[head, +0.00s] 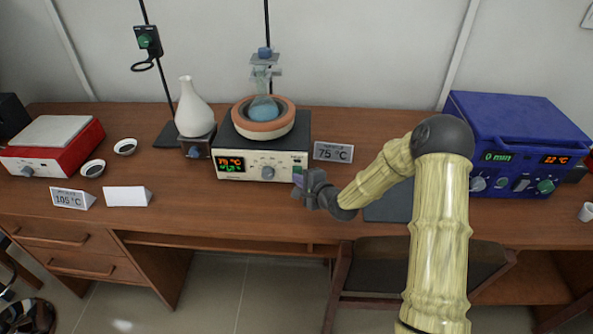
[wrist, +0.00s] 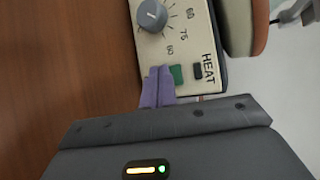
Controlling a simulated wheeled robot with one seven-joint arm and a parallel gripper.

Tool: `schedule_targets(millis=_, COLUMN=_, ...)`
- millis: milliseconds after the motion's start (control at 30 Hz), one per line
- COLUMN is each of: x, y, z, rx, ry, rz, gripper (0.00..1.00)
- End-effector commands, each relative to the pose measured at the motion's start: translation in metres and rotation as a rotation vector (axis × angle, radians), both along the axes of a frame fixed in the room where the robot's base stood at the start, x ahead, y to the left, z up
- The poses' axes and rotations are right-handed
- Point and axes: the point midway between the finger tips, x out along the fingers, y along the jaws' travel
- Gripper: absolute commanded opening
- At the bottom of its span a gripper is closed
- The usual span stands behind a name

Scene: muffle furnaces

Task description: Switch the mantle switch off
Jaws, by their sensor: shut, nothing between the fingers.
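The heating mantle (head: 265,152) is a box with a cream front panel, a knob, a lit display and a round brown-rimmed bowl on top. In the wrist view its panel (wrist: 178,40) shows a grey knob (wrist: 151,15), a green rocker switch (wrist: 177,75) and a dark piece (wrist: 198,71) beside it, near the word HEAT. My gripper (head: 299,181) is at the panel's lower right corner. In the wrist view its purple fingers (wrist: 158,80) are together and empty, their tips right beside the green switch. I cannot tell whether they touch it.
A flask (head: 263,108) sits in the mantle under a clamp stand. A white vase-shaped vessel (head: 194,110) is to its left. A 75 °C sign (head: 333,152) stands right of the mantle. A blue furnace (head: 515,140) is farther right, a red-sided hotplate (head: 50,145) far left.

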Motion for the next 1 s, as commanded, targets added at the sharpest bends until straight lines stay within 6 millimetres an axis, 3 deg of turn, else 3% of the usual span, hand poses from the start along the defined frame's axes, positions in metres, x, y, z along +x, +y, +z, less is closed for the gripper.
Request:
schedule_targets(millis=367, x=-0.003, y=0.000, z=-0.001, rx=0.000, ry=0.000, rz=0.001, gripper=0.00)
schedule_targets(millis=1000, x=-0.050, y=0.002, z=-0.006, rx=-0.001, ry=0.001, rz=0.000, gripper=0.00)
